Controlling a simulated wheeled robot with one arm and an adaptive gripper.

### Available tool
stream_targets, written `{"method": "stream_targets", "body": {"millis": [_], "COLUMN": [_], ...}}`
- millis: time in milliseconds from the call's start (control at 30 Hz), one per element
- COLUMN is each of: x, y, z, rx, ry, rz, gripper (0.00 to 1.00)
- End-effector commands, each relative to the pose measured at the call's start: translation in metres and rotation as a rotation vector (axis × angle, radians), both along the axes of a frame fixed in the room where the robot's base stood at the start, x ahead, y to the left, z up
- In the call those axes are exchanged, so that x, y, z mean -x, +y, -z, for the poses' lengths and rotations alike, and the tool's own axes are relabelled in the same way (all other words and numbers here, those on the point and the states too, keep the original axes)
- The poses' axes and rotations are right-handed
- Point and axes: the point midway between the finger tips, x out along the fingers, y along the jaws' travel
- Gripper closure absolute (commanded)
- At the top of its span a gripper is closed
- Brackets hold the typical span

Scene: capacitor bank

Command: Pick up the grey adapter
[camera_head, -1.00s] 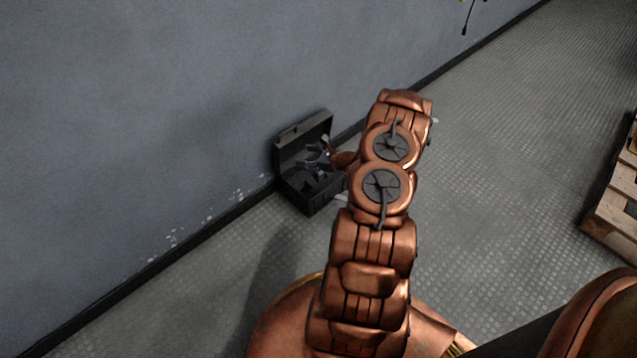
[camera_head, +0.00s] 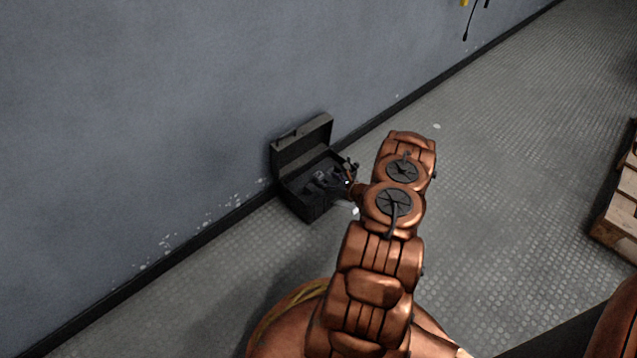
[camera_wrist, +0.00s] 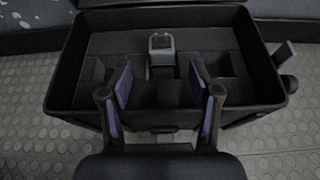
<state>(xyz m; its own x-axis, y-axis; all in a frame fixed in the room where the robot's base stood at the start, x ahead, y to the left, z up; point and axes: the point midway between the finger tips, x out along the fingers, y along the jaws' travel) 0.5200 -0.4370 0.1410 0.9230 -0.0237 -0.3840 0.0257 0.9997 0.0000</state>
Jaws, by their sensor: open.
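The grey adapter (camera_wrist: 161,50) stands in the black open case (camera_wrist: 65,75), near the middle of its far part in the wrist view. It is a small grey block with a dark top. My gripper (camera_wrist: 158,82) is open, with its two purple-padded fingers spread over the near rim of the case. The adapter lies beyond the fingertips, between them in the picture, and nothing is held. In the head view the case (camera_head: 311,208) stands on the floor by the wall with its lid raised. My gripper (camera_head: 335,178) is at its right side, partly hidden and too small to read there.
The grey wall (camera_head: 130,100) rises right behind the case. Dark dividers split the case into compartments. A wooden pallet (camera_head: 618,215) stands at the far right. The patterned floor (camera_head: 500,150) between is mostly clear.

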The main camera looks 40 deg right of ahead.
Motion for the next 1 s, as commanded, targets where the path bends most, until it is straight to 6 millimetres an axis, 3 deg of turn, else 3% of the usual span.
{"method": "stream_targets", "body": {"millis": [500, 867, 1000], "x": [-0.041, -0.046, -0.046], "y": [-0.003, -0.003, -0.003], "z": [0.013, 0.013, 0.013], "rx": [0.000, 0.000, -0.001], "ry": [-0.003, -0.002, -0.002], "rz": [-0.002, -0.001, -0.002], "gripper": [0.38, 0.38, 0.50]}}
